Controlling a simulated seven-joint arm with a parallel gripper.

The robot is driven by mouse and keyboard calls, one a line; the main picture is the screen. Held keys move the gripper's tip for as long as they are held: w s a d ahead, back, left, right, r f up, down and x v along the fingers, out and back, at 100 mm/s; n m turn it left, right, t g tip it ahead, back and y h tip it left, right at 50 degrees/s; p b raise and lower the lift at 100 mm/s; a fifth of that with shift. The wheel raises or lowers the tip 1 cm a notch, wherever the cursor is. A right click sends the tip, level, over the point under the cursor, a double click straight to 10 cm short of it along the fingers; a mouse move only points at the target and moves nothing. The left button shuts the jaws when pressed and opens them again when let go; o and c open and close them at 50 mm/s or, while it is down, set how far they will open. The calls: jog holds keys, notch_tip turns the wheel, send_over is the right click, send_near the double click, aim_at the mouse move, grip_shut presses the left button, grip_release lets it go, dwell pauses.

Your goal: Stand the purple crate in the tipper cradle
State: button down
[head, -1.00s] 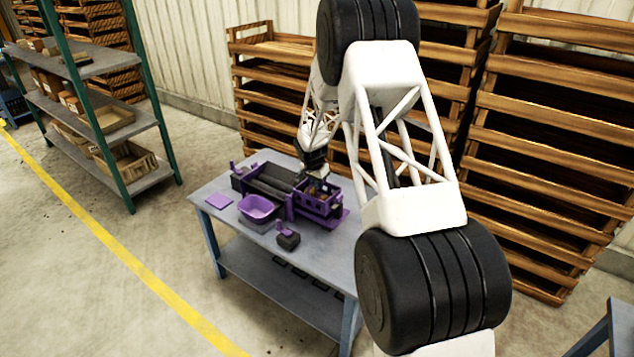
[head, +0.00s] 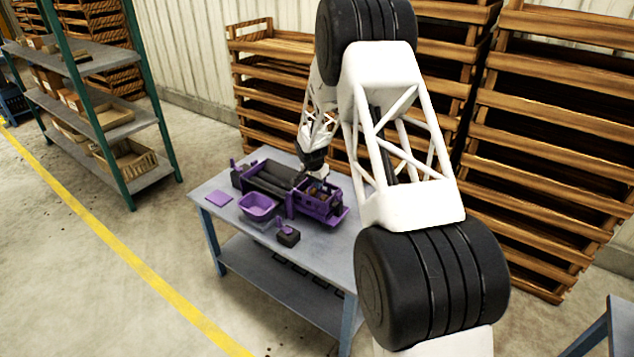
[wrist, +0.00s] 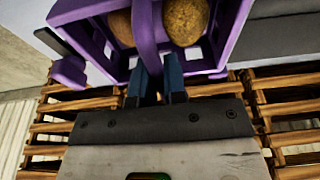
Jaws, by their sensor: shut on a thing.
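The purple crate (wrist: 146,20) fills the top of the wrist view, with brown potatoes (wrist: 186,20) inside it. My gripper (wrist: 158,80) is shut on the crate, its two blue-grey fingers at a purple bar of it. In the head view my gripper (head: 314,168) is at the right part of the purple and dark grader (head: 270,182) on the table. The crate (head: 318,201) shows there below the gripper. I cannot tell the tipper cradle apart from the crate at this size, nor whether the crate touches anything beneath it.
A purple basin (head: 258,206), a flat purple plate (head: 219,198) and a small dark block with a purple handle (head: 288,236) are on the grey table (head: 335,245). Slatted wooden racks (head: 275,95) stand close behind. The table's front right is clear.

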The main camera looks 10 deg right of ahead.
jog(key=shift+x, duration=0.8)
dwell(1.6)
jog(key=c, duration=1.1)
grip_release()
jog(key=shift+s+a, duration=0.1)
jog(key=shift+w+d+r+v, duration=0.1)
jog(key=shift+w+d+v, duration=0.1)
jog(key=shift+v, duration=1.25)
jog(key=shift+w+d+r+v, duration=0.1)
jog(key=shift+w+d+v, duration=0.15)
jog(key=shift+v, duration=1.2)
jog(key=shift+w+d+v, duration=0.2)
jog(key=shift+v, duration=1.2)
jog(key=shift+r, duration=0.1)
